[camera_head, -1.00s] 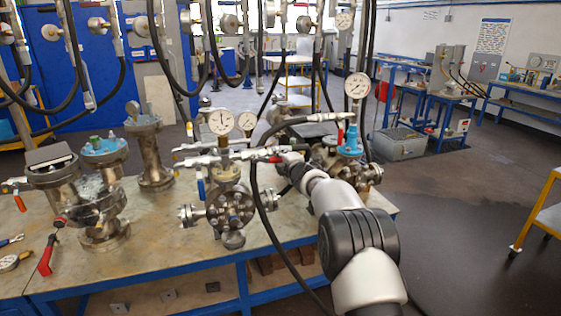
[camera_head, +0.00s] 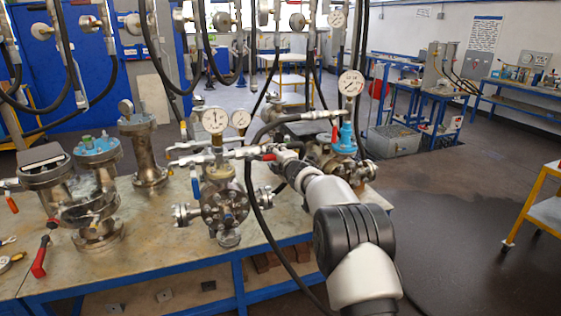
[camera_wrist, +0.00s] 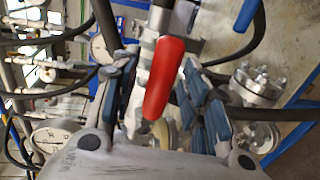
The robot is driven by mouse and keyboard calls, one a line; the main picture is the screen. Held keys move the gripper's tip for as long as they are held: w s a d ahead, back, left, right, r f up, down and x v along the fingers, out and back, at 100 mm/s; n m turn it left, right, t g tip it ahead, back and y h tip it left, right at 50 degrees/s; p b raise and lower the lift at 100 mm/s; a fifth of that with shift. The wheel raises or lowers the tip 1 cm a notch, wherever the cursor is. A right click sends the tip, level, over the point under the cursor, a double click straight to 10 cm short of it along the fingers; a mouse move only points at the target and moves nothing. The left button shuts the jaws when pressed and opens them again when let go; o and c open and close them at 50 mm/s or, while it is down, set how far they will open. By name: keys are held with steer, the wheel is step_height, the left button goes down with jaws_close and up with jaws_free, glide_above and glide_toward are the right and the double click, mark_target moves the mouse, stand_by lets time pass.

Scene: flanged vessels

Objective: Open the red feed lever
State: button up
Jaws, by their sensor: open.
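A red lever (camera_wrist: 164,78) on a metal pipe fitting fills the middle of the wrist view. It lies lengthwise between the two fingers of my gripper (camera_wrist: 160,92), which is open with a finger on either side. Small gaps show beside the lever, and I cannot tell whether either finger touches it. In the head view a small part of the red lever (camera_head: 268,157) shows at the pipework above the middle flanged vessel (camera_head: 225,207). My gripper (camera_head: 277,155) is there too, small and partly hidden among hoses and pipes.
Two pressure gauges (camera_head: 215,120) stand just left of my gripper. A black hose (camera_head: 250,200) hangs close to my arm. A blue-topped vessel (camera_head: 345,140) with another gauge is at right. Taller flanged vessels (camera_head: 98,180) stand on the left of the bench (camera_head: 150,262). Floor at right is open.

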steer(key=v, duration=1.1)
steer(key=shift+s+r, duration=0.15)
steer(key=shift+s, duration=0.15)
steer(key=shift+d+r, duration=0.1)
steer(key=shift+d, duration=0.05)
steer(key=s+d+r+m+g+h, duration=0.2)
steer(key=s+d+m, duration=0.15)
steer(key=s, duration=0.45)
steer(key=s+d+r+m+g+h, duration=0.1)
steer(key=s+d+r+m+h, duration=0.1)
steer(key=s+m, duration=0.45)
steer(key=s+d+r+m+g+h, duration=0.1)
steer(key=s+d+r+m+g, duration=0.15)
steer(key=s, duration=0.75)
steer(key=s+f+m+g, duration=0.2)
steer(key=s+f+m, duration=0.2)
steer(key=s, duration=1.1)
steer(key=s+a+f+m+g, duration=0.1)
steer(key=s+f+m+g, duration=0.2)
steer(key=s, duration=1.2)
step_height(320, 180, down, 2)
steer(key=shift+s+a+f+m+y, duration=0.15)
steer(key=shift+a+m+y, duration=0.15)
steer(key=shift+m, duration=0.65)
